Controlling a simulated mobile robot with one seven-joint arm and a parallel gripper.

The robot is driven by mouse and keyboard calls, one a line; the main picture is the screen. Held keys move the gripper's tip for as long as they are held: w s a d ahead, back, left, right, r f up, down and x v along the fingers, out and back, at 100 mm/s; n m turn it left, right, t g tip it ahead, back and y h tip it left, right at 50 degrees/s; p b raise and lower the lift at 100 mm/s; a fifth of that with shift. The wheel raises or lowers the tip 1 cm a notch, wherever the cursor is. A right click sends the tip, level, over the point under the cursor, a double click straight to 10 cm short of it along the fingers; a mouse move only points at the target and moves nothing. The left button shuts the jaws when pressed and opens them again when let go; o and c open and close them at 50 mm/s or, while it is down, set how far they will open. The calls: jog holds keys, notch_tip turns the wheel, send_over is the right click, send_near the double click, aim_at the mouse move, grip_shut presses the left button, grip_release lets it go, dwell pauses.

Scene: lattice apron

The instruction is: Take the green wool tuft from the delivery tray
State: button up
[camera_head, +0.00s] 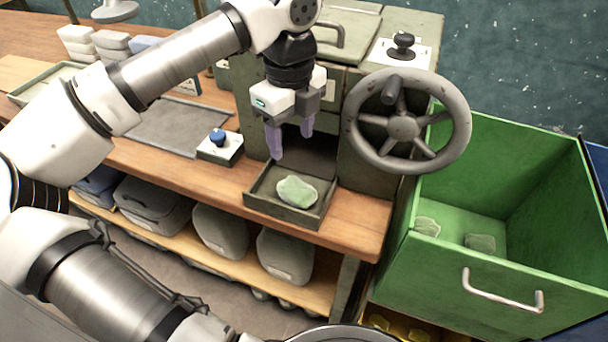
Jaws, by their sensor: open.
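The green wool tuft (297,191) lies in the delivery tray (262,204), a shallow dark green tray on the wooden bench at the foot of the machine. My gripper (291,145) is above the back of the tray, pointing down, with its two purple fingers apart. It is empty and does not touch the tuft. The tuft is in full view, a little in front of and below the fingertips.
The machine (352,92) stands behind the tray, with a large handwheel (403,123) at right. A green bin (500,265) at right holds two pale green tufts. A blue-knobbed switch box (219,148) sits left of the tray.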

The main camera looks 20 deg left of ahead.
jog(key=p, duration=0.1)
send_over(296, 187)
jog(key=f, duration=0.8)
jog(key=shift+a, duration=0.3)
jog(key=shift+d+f+p, duration=0.15)
jog(key=shift+f+p, duration=0.5)
jog(key=shift+f, duration=0.7)
jog(key=shift+d+f+p, duration=0.15)
jog(key=shift+f+p, duration=0.5)
jog(key=shift+f, duration=0.7)
jog(key=c, duration=0.7)
jog(key=shift+r, duration=0.1)
